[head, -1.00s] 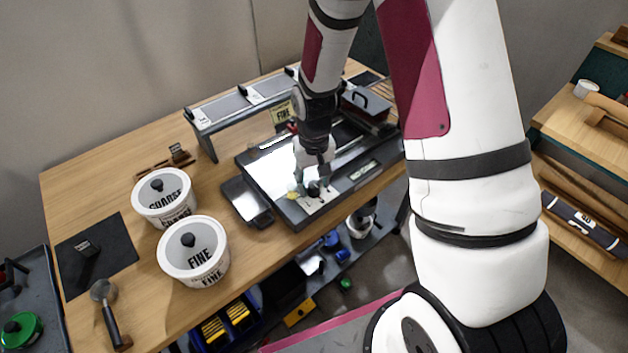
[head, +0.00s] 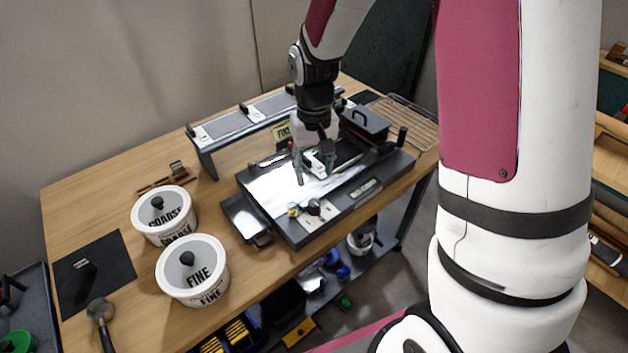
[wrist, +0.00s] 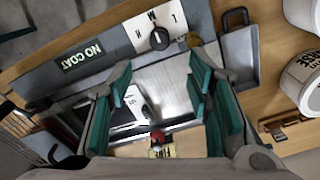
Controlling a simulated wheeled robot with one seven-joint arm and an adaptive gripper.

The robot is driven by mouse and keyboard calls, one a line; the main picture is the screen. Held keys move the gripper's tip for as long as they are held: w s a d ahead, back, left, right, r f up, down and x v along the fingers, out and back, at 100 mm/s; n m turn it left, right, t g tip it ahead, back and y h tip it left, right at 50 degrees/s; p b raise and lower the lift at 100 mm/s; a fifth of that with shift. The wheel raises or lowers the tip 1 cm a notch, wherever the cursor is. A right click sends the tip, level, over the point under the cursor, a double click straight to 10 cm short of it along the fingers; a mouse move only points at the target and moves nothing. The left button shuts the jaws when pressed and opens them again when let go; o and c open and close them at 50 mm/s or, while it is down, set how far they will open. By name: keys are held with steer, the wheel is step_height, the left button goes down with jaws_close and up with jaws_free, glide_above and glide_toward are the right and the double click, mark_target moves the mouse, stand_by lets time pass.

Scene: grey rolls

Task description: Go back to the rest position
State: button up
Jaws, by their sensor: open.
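My gripper (head: 314,166) hangs above the flat coating machine (head: 270,192) on the wooden bench. In the wrist view my gripper (wrist: 162,88) shows its green-padded fingers spread apart with nothing between the tips. Below and between the fingers, the wrist view shows the machine's shiny plate (wrist: 170,90) and a white-and-black piece (wrist: 132,108) lying on it.
Two white tubs, COARSE (head: 163,214) and FINE (head: 193,270), stand left of the machine. A dark tray (head: 245,218) sits at its left edge. A raised grey rack (head: 245,122) stands behind it, and a wire rack (head: 408,120) lies at right. The bench's back left is clear.

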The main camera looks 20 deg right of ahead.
steer(key=shift+r, duration=0.55)
steer(key=s+r+t, duration=0.2)
steer(key=s+r, duration=0.5)
steer(key=r, duration=0.6)
steer(key=s+r+t, duration=0.1)
steer(key=s+r, duration=0.2)
steer(key=s, duration=0.4)
steer(key=s+r+t, duration=0.2)
steer(key=s+r, duration=0.2)
steer(key=s, duration=0.2)
steer(key=shift+s+d+r+n, duration=0.15)
steer(key=shift+s+r+n, duration=0.15)
steer(key=shift+s+n, duration=0.1)
